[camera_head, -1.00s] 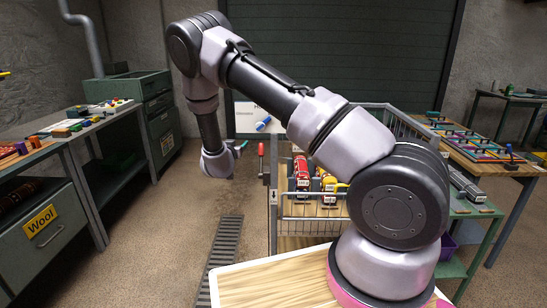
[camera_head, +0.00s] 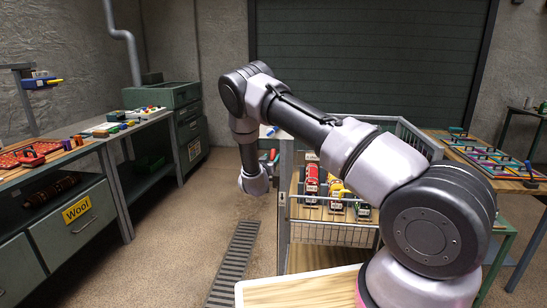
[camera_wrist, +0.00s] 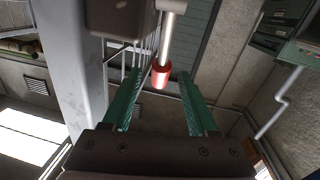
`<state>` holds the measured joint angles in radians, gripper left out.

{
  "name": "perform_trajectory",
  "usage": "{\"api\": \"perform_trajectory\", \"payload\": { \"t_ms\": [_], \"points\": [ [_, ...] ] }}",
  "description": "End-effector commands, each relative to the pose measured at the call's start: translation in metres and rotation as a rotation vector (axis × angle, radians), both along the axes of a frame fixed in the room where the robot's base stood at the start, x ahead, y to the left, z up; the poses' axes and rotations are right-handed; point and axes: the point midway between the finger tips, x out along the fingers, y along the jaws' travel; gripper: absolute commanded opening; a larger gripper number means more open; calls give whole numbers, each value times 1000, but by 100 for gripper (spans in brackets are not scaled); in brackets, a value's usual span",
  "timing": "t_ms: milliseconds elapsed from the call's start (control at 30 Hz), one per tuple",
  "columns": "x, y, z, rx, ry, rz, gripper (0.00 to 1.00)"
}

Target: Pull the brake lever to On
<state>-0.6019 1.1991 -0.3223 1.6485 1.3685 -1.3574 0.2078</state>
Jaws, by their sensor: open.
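The brake lever (camera_wrist: 166,40) shows in the wrist view as a pale metal rod with a red grip (camera_wrist: 161,76) at its end. My gripper (camera_wrist: 159,78) is open, with one green finger on each side of the red grip. Gaps show on both sides, so the fingers do not look closed on it. In the head view my gripper (camera_head: 269,158) is at the left side of the wire-sided cart (camera_head: 284,215), with a bit of red at its fingers. The lever's base and any On marking are hidden.
The cart holds several toy-like vehicles, including a red one (camera_head: 312,182). A workbench with a Wool drawer (camera_head: 72,222) stands at left. A table (camera_head: 500,172) with colored frames is at right. A floor grate (camera_head: 233,262) lies in the clear aisle between bench and cart.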

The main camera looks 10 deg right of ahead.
Motion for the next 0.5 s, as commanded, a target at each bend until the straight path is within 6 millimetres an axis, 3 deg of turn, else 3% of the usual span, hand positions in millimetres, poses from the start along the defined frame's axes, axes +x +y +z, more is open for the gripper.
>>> {"api": "perform_trajectory", "payload": {
  "t_ms": [200, 500],
  "points": [
    [23, -11, 0, 1, -1, -1, 59],
    [28, -13, 0, 0, 0, 1, 59]
  ]
}}
